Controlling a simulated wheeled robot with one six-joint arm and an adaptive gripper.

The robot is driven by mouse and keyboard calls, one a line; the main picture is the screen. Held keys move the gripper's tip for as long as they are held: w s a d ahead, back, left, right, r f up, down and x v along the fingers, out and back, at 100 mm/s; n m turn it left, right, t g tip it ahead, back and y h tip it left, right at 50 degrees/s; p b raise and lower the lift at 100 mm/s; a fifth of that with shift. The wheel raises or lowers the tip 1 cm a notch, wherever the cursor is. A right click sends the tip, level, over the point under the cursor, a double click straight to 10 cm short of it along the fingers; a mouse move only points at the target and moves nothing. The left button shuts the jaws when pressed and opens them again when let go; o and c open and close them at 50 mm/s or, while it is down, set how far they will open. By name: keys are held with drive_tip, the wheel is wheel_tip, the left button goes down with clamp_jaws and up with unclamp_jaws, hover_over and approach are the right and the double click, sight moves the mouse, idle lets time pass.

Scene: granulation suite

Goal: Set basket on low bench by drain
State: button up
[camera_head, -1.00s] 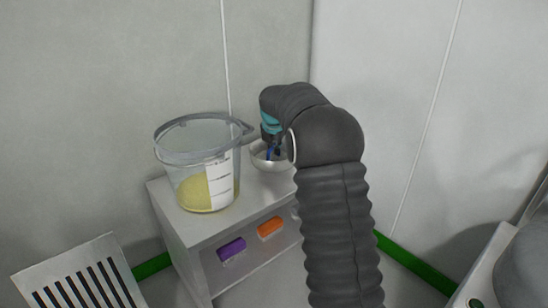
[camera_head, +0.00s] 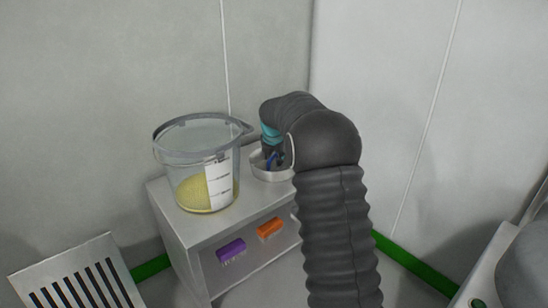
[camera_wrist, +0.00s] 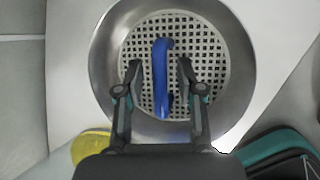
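The basket (camera_wrist: 103,60) is a round metal bowl with a perforated floor and a blue handle (camera_wrist: 161,80) across its middle. In the head view the basket (camera_head: 268,176) is at the back right of a small grey bench (camera_head: 200,225), seemingly resting on its top. My gripper (camera_wrist: 160,66) is directly over the basket, with one finger on each side of the handle. Gaps show between the fingers and the handle, so it is open. In the head view my arm hides the basket's right part and most of my gripper.
A clear jug (camera_head: 207,140) with yellow contents stands on the bench just left of the basket. Purple (camera_head: 231,250) and orange (camera_head: 270,227) items are on the shelf below. A white slotted panel (camera_head: 80,275) is at lower left. Walls close off the back.

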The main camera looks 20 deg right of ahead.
drive_tip(key=s+a+r+m+p, duration=0.1)
drive_tip(key=s+a+r+m, duration=0.15)
drive_tip(key=s+r, duration=0.5)
drive_tip(key=s+a+r+m+p, duration=0.1)
drive_tip(key=s+r+m, duration=0.2)
drive_tip(key=s+r, duration=0.45)
drive_tip(key=s+a+r+m, duration=0.1)
drive_tip(key=s+m, duration=0.3)
drive_tip(key=s, duration=0.3)
drive_tip(key=s+a+r+m, duration=0.2)
drive_tip(key=s+m, duration=0.2)
drive_tip(key=s, duration=0.3)
drive_tip(key=s+a+f+m, duration=0.1)
drive_tip(key=s+f+m, duration=0.3)
drive_tip(key=s, duration=0.6)
drive_tip(key=s+a+f+m+y, duration=0.1)
drive_tip(key=s+f+m, duration=0.3)
drive_tip(key=s+m, duration=0.5)
drive_tip(key=shift+s+a+t+y, duration=0.2)
drive_tip(key=shift+s+t+y, duration=0.1)
drive_tip(key=shift+s, duration=0.3)
drive_tip(key=shift+s, duration=0.1)
